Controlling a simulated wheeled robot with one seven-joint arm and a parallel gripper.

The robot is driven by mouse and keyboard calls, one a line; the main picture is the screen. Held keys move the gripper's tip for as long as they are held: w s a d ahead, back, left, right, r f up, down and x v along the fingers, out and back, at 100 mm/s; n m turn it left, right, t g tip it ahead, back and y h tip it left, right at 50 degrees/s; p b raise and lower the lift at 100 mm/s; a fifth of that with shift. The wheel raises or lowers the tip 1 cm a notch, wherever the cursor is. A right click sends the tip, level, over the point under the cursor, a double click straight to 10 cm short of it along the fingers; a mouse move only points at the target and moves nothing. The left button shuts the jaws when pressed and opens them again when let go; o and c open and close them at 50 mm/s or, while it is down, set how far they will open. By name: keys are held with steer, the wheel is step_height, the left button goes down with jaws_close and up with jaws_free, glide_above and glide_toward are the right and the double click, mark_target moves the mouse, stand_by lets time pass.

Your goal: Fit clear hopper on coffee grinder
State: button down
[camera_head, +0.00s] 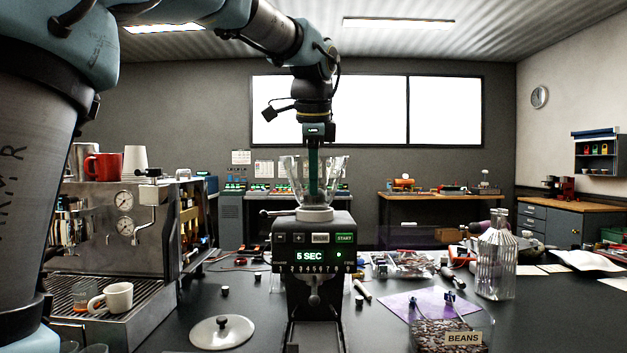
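The clear hopper (298,176) is upright at the top of the coffee grinder (315,240), over its pale collar. It looks level, but I cannot tell whether it is fully seated. The grinder stands in the middle of the dark counter, its display reading "5 SEC". My gripper (313,190) points straight down from above, its dark finger overlapping the hopper's mouth and wall. The fingers line up edge-on, so I cannot see whether they are open or shut on the hopper wall.
An espresso machine (110,230) with cups stands left. A round lid with a knob (222,332) lies front left. A bean container (452,332), a purple cloth (425,302) and a glass bottle (497,262) stand right. Small dark parts and tools lie around the grinder.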

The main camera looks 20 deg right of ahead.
steer(key=c, duration=1)
jaws_free()
steer(key=v, duration=1)
steer(key=shift+r, duration=0.4)
steer(key=shift+a, duration=0.1)
